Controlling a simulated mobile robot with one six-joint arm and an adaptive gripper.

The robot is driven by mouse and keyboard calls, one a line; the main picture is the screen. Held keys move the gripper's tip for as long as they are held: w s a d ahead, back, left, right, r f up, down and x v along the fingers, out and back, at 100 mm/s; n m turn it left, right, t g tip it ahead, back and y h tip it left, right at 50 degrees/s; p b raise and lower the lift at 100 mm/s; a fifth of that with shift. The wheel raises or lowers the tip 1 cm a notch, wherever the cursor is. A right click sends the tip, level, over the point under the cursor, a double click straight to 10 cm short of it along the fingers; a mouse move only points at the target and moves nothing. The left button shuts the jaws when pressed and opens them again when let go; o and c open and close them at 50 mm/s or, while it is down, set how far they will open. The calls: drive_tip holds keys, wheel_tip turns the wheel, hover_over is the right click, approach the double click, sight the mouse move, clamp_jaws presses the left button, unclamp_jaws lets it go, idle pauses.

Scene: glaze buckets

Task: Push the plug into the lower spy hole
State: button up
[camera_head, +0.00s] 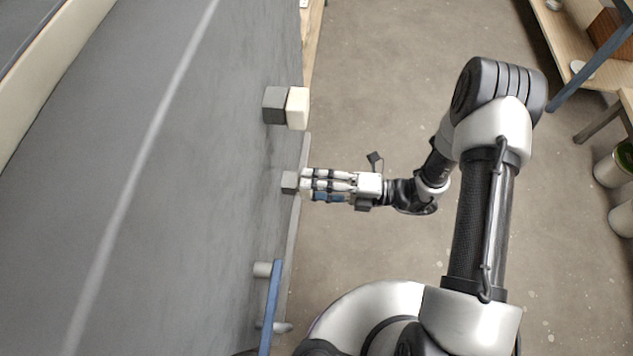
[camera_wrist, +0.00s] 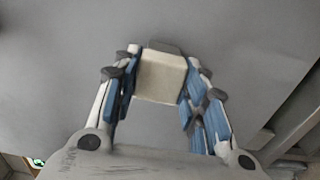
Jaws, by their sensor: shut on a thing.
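My gripper (camera_head: 306,185) is shut on a cream block-shaped plug (camera_wrist: 160,77), its blue-padded fingers on both sides of it. The plug points at the grey kiln wall (camera_head: 190,170). In the head view a small grey block (camera_head: 289,183), apparently the spy hole's surround, juts from the wall right in front of my fingertips. In the wrist view a grey edge (camera_wrist: 165,45) shows just beyond the plug. The hole itself is hidden, and I cannot tell how far the plug sits in it. Another cream plug (camera_head: 298,108) sits against a larger grey block (camera_head: 275,105) higher in the head view.
A blue bar handle (camera_head: 270,305) on pale mounts stands out from the wall below my gripper in the head view. Bare concrete floor (camera_head: 365,100) lies to the right. A wooden bench (camera_head: 565,50) and pale buckets (camera_head: 614,168) stand at the far right.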

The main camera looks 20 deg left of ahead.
drive_tip(key=shift+a, duration=0.15)
drive_tip(key=o, duration=1.2)
drive_tip(key=shift+o, duration=1.1)
drive_tip(key=v, duration=0.8)
drive_tip(key=shift+s, duration=0.1)
